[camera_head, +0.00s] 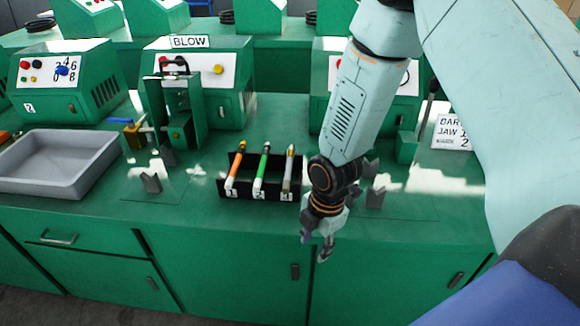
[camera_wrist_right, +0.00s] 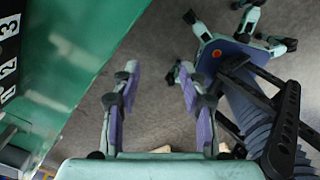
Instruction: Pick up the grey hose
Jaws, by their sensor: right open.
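The grey hose (camera_head: 288,172) lies in the rightmost slot of a black rack (camera_head: 272,195) on the green bench. An orange hose (camera_head: 235,168) and a green hose (camera_head: 262,170) lie in the slots to its left. My right gripper (camera_head: 316,248) hangs in front of the bench's front edge, to the right of and nearer than the rack. In the right wrist view my right gripper (camera_wrist_right: 158,82) is open and empty, with floor between its fingers. The numbered rack front (camera_wrist_right: 10,55) shows at that view's left edge; the hoses are not visible there. My left gripper is out of view.
A grey tray (camera_head: 60,185) stands on the left of the bench. Small dark V-shaped holders (camera_head: 151,183) stand on either side of the rack.

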